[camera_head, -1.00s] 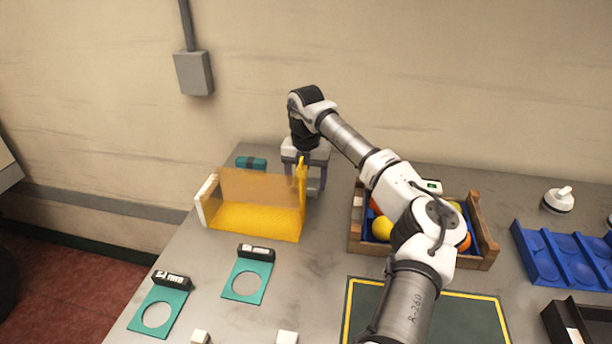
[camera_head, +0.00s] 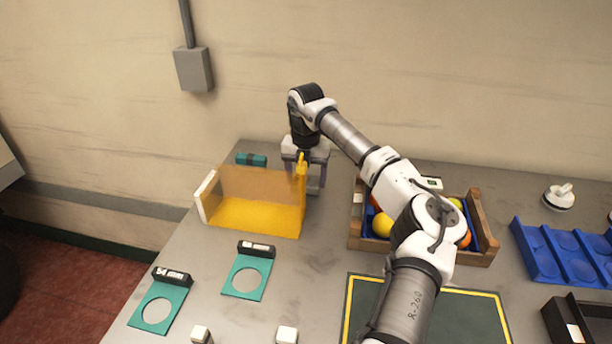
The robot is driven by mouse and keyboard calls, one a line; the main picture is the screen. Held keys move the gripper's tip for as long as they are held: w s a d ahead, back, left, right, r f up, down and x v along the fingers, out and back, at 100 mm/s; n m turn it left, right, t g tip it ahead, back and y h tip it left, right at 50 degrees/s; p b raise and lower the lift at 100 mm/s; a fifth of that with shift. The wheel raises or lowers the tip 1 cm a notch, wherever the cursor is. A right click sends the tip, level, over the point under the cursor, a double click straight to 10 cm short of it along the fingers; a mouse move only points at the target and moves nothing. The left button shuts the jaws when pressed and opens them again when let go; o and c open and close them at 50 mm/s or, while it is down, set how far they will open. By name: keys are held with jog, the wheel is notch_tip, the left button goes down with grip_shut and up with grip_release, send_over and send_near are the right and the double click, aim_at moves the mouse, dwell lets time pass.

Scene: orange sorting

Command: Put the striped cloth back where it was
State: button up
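I cannot make out a striped cloth for certain. A small teal roll with a dark band (camera_head: 251,159) lies at the back left of the table, behind the yellow holder; it is too small to tell whether it is the cloth. My gripper (camera_head: 307,184) points down at the back of the table, just behind the right end of the yellow holder (camera_head: 258,217).
A wooden crate (camera_head: 482,228) with oranges and a yellow fruit stands right of my gripper, partly behind my arm. A blue tray (camera_head: 537,257) is farther right. Two teal plates with round holes (camera_head: 262,264) lie front left. A dark mat with a yellow border (camera_head: 470,318) lies in front.

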jog(key=shift+f, duration=0.45)
dwell(0.3)
jog(key=o, duration=1.2)
jog(key=shift+r, duration=0.1)
jog(key=shift+r+p, duration=2.3)
jog(key=shift+r, duration=1.65)
